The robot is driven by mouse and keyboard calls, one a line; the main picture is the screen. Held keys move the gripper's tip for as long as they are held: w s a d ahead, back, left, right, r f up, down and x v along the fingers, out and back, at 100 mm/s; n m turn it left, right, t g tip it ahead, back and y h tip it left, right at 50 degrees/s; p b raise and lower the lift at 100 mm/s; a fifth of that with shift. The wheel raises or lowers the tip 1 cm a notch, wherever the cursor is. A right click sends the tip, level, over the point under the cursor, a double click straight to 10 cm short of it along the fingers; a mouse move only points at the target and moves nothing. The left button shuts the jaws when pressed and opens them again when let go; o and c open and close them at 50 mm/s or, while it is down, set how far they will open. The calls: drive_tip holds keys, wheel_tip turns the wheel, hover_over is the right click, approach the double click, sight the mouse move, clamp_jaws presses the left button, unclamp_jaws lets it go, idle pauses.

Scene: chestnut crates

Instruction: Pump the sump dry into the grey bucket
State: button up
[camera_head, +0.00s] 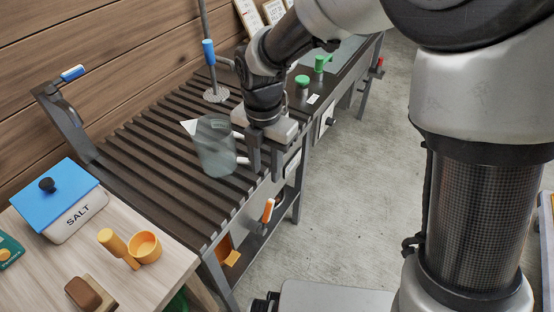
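A translucent grey-green jug (214,147) stands upright on the dark ribbed rack, its white handle stubs pointing right. My gripper (266,166) points down just right of the jug, at the handle side. Its two fingers show with a gap, but whether the handle is gripped between them is hidden. A tall grey rod with a blue grip (209,52) rises from a perforated round foot (216,95) behind the jug. A pale glassy panel or basin (345,50) lies at the far end of the bench; I cannot tell if it is the sump. No grey bucket is identifiable.
A blue-handled lever (72,73) stands at the rack's left end. Green knobs (302,80) sit farther along the bench. A wooden table (165,250) in front holds a salt box (75,210), a yellow scoop (145,246) and a brown block (90,294).

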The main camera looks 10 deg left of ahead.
sight(268, 206)
wheel_tip(268, 206, down, 17)
drive_tip(key=b, duration=0.4)
drive_tip(key=shift+s, duration=0.1)
drive_tip(key=shift+r, duration=0.1)
clamp_jaws()
